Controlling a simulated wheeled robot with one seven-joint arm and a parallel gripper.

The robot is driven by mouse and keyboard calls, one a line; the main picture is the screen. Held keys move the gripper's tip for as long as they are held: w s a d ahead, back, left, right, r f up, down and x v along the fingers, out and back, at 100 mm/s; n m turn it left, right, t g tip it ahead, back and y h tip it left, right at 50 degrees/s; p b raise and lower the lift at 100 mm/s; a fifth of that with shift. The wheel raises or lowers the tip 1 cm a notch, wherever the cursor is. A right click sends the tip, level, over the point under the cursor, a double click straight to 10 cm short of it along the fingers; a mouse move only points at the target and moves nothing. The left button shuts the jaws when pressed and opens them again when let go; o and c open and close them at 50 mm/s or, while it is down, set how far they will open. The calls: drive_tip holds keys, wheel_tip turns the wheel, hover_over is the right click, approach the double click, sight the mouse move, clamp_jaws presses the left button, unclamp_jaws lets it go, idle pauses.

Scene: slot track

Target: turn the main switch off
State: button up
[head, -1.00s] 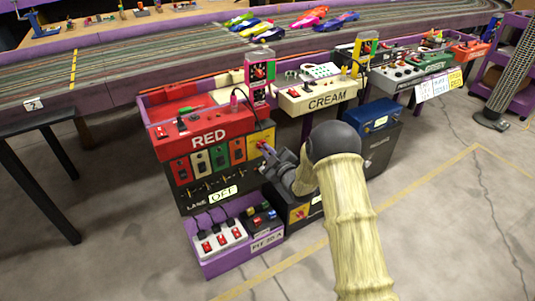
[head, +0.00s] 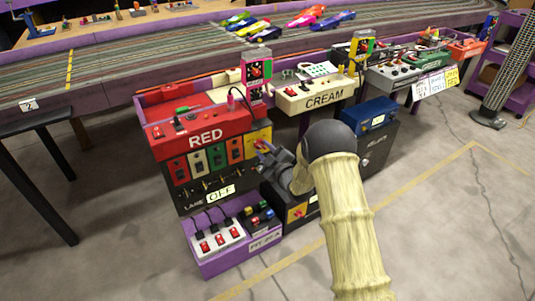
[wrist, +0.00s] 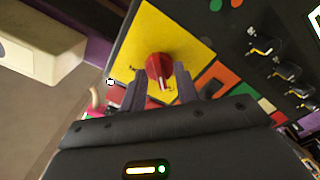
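The main switch shows in the wrist view as a red rotary knob (wrist: 159,68) with a pale pointer mark, on a yellow plate (wrist: 185,35). In the head view the yellow plate (head: 258,137) is at the upper right of the RED lane box, and my gripper hides most of its knob. My gripper (head: 263,148) is at the plate. In the wrist view its two dark fingers (wrist: 161,80) stand apart, one on each side of the knob. I cannot tell whether they touch it.
The RED box (head: 204,135) has several coloured switch plates beside the yellow one. A purple crate (head: 215,262) with switch boxes stands below. The CREAM box (head: 322,95) and a blue-topped case (head: 370,117) are to the right. The floor in front is clear.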

drive_tip(key=p+v, duration=0.3)
drive_tip(key=v, duration=1.4)
drive_tip(key=shift+s+d+p, duration=0.2)
drive_tip(key=shift+p, duration=0.15)
drive_tip(key=s+d+r+m+g+h, duration=0.3)
drive_tip(key=d+r+m+g+h, duration=0.2)
drive_tip(key=d+m+h, duration=0.3)
drive_tip(key=s+d+r+m+g+h, duration=0.15)
drive_tip(key=s+m+g, duration=0.25)
drive_tip(key=s, duration=0.5)
drive_tip(key=s+d+r+m+g+h, duration=0.1)
drive_tip(key=s+r+m+g, duration=0.25)
drive_tip(key=s, duration=0.65)
drive_tip(key=w+p+v, duration=0.2)
drive_tip(key=p+v, duration=1)
drive_tip(key=w+d+r+p+v, duration=0.1)
drive_tip(key=w+p+v, duration=0.2)
drive_tip(key=p+v, duration=0.9)
drive_tip(key=w+p+v, duration=0.3)
drive_tip(key=p+v, duration=0.9)
drive_tip(key=p, duration=0.2)
drive_tip(key=shift+d+r, duration=0.35)
drive_tip(key=shift+r, duration=0.45)
